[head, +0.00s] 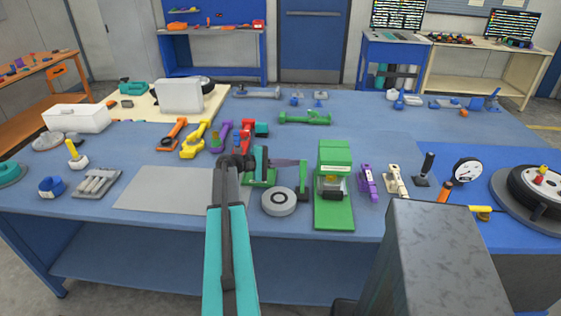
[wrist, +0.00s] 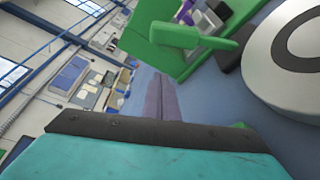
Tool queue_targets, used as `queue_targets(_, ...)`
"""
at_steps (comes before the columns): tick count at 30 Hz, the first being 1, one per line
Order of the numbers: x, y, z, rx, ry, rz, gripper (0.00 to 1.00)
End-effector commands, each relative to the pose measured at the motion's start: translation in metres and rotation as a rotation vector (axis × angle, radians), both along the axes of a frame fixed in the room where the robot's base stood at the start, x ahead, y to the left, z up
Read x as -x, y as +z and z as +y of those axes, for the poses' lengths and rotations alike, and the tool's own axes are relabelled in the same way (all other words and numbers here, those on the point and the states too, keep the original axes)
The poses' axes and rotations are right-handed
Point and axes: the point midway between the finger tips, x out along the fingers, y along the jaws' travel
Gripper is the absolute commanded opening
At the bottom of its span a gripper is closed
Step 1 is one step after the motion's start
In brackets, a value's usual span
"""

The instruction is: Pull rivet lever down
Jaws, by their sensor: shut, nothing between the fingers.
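My gripper (head: 298,162) reaches in from the left over the blue table, its mauve fingers shut together with nothing between them. The fingers also show in the wrist view (wrist: 160,98). A green upright part (head: 303,172), which may be the rivet lever, stands at the fingertips in the head view; I cannot tell whether they touch. Right of it stands a green press-like device (head: 333,155). The wrist view shows a green bar (wrist: 200,40) on a green body, beyond and right of the fingers, with a visible space between. Part of the green base is hidden behind my gripper.
A grey disc (head: 279,201) lies just below the fingers. Purple (head: 367,180) and cream (head: 396,180) tools lie to the right. Yellow (head: 195,140) and red (head: 246,135) tools lie to the left. A flat grey plate (head: 165,190) at the front left is bare.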

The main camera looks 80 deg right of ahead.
Motion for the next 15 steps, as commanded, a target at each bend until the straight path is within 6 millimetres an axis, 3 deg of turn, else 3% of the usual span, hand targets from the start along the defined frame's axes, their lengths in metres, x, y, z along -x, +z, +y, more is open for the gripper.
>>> queue_targets(2, 0.008, 0.002, -0.001, 0.000, 0.001, 0.000, 0.00)
queue_targets(15, 0.010, 0.016, 0.032, 0.000, 0.001, 0.000, 0.00)
